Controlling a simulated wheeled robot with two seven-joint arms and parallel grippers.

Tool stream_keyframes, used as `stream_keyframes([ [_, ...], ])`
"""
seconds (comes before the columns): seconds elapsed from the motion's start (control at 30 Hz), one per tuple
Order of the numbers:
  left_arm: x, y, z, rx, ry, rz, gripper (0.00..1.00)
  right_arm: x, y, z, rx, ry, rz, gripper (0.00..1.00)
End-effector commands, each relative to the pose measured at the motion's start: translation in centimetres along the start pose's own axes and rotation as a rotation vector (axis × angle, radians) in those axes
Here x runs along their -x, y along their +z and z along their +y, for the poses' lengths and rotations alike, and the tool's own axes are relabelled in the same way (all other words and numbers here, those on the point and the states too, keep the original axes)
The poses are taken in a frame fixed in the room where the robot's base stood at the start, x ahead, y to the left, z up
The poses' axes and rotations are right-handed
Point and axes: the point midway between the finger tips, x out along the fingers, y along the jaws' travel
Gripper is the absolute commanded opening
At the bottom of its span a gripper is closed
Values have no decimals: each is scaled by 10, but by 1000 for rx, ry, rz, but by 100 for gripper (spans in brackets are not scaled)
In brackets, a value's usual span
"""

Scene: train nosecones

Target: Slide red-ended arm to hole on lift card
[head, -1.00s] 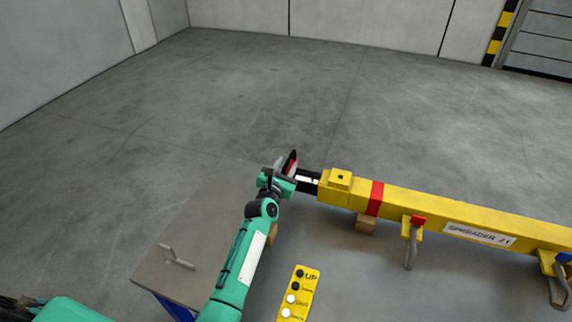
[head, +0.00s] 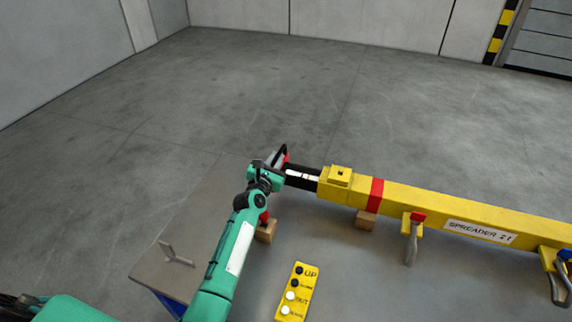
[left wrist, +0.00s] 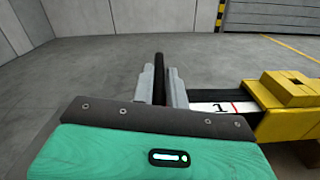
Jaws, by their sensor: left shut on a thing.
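A black arm (head: 302,176) with a white marked strip sticks out of the left end of the yellow spreader beam (head: 460,217). In the left wrist view, the strip (left wrist: 212,107) shows a digit, perhaps a 1, and a red line close to the yellow sleeve. My left gripper (head: 279,160) is at the arm's outer end, where a bit of red shows. In the left wrist view, its fingers (left wrist: 162,88) are shut on a dark upright part of the arm's end. My own wrist hides much of this end. I cannot identify a lift card. My right gripper is not in view.
Wooden blocks (head: 365,221) stand under the beam. Shackles (head: 412,240) hang from it. A yellow button panel (head: 297,292) lies in front. A grey table (head: 160,265) with a small metal piece stands left. The floor behind is clear.

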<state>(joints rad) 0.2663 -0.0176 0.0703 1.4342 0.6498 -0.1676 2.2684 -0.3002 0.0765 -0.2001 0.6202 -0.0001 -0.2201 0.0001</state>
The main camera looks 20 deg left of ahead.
Motion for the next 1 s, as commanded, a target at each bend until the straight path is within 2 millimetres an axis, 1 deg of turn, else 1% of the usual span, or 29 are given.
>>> stream_keyframes([
  [0.03,0,-5,16,-8,7,-3,0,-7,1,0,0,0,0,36],
  [0.1,0,-8,29,-6,7,-2,0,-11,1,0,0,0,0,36],
  [0.2,0,-8,42,-6,6,-2,0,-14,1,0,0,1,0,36],
  [0.3,0,-8,45,-4,3,-2,0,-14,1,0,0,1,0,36],
  [0.53,0,-8,44,-4,1,-1,0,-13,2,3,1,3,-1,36],
  [0.57,0,-8,43,-3,1,-1,16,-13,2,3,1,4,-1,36],
  [0.6,0,-8,43,-3,1,-1,24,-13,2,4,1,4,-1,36],
  [0.67,0,-8,43,-3,1,-1,34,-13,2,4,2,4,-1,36],
  [1.0,3,-8,43,-2,1,-2,34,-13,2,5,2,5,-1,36],
])
